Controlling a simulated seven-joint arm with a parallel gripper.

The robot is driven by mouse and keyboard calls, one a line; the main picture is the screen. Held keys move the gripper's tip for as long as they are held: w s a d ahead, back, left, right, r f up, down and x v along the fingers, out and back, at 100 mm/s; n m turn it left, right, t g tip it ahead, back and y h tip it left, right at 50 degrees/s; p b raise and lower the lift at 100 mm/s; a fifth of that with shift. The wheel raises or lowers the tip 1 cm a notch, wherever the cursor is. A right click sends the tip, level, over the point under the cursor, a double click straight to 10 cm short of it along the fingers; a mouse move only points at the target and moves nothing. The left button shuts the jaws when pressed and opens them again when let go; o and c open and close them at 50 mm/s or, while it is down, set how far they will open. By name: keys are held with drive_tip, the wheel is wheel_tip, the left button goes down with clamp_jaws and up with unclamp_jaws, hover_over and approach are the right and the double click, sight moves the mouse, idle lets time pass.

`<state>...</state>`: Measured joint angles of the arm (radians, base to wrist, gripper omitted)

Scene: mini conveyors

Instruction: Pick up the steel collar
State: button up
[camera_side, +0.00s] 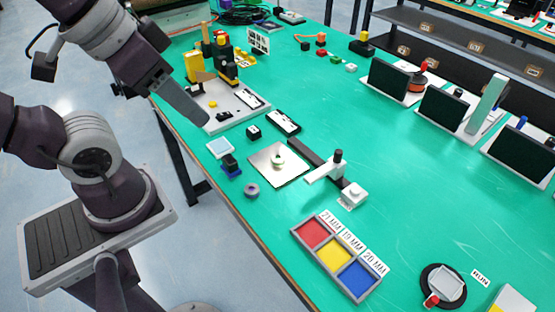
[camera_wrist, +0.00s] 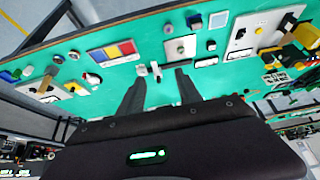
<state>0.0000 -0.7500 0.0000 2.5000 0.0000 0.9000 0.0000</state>
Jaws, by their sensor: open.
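A small grey ring (camera_side: 252,190), which looks like the steel collar, lies flat on the green table near its edge; it also shows in the wrist view (camera_wrist: 168,29). A second pale round piece (camera_side: 278,161) sits on a square metal plate (camera_side: 262,172) nearby, so I cannot be certain which is the collar. My gripper (camera_side: 204,121) is above the table's left side, up and left of the grey ring and apart from it. In the wrist view my gripper (camera_wrist: 159,77) has its two fingers spread with nothing between them.
A dark bar with a white arm (camera_side: 322,171) stands right of the plate. A tray with red, yellow and blue compartments (camera_side: 296,231) lies nearer the front. A dark-blue block (camera_side: 231,166) and pale square (camera_side: 220,147) are close to the ring. The table's middle right is clear.

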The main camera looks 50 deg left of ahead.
drive_tip(key=o, duration=0.3)
